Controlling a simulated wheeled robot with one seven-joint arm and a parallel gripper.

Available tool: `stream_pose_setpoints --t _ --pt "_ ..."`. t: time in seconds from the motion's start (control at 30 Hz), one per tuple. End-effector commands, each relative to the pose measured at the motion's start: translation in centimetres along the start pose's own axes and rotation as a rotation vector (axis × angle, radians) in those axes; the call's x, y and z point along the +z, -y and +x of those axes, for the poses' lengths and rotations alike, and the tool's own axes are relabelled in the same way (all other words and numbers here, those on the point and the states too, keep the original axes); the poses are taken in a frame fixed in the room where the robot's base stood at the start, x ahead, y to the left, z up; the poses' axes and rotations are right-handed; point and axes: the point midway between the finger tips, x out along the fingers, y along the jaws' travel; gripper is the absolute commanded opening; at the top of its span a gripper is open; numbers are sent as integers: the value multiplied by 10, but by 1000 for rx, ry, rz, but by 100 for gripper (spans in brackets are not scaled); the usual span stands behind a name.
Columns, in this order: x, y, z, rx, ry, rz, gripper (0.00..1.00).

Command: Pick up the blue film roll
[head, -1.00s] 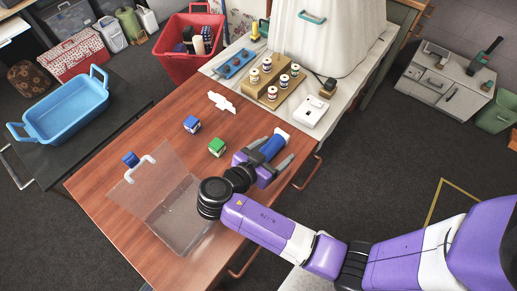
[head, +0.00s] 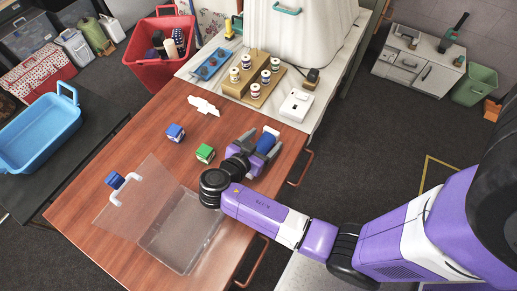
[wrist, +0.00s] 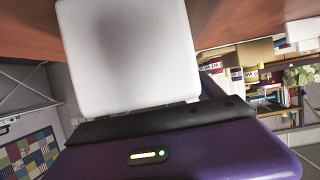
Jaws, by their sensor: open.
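The blue film roll (head: 266,143), a blue cylinder with a white end, lies near the right edge of the brown table. My gripper (head: 262,145) is open, with one grey finger on each side of the roll; the roll is partly hidden by the fingers and wrist. I cannot tell whether the fingers touch it. In the wrist view a pale rounded panel (wrist: 130,58) fills the upper left, very close; I cannot tell what it is.
A blue-and-white box (head: 175,132), a green box (head: 205,153) and another blue box (head: 114,181) stand on the table (head: 150,152). A clear case (head: 183,232) with a raised lid lies at the front. Jars on a wooden stand (head: 246,92) are behind.

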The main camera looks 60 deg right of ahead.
Motion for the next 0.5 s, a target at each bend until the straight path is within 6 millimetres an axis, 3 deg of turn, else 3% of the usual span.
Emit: stream_pose_setpoints --t 0.2,0.43,0.5 --pt "-1 0 22 1 0 1 76" --pt "0 0 23 -1 1 1 76" --pt "0 0 23 -1 1 1 65"
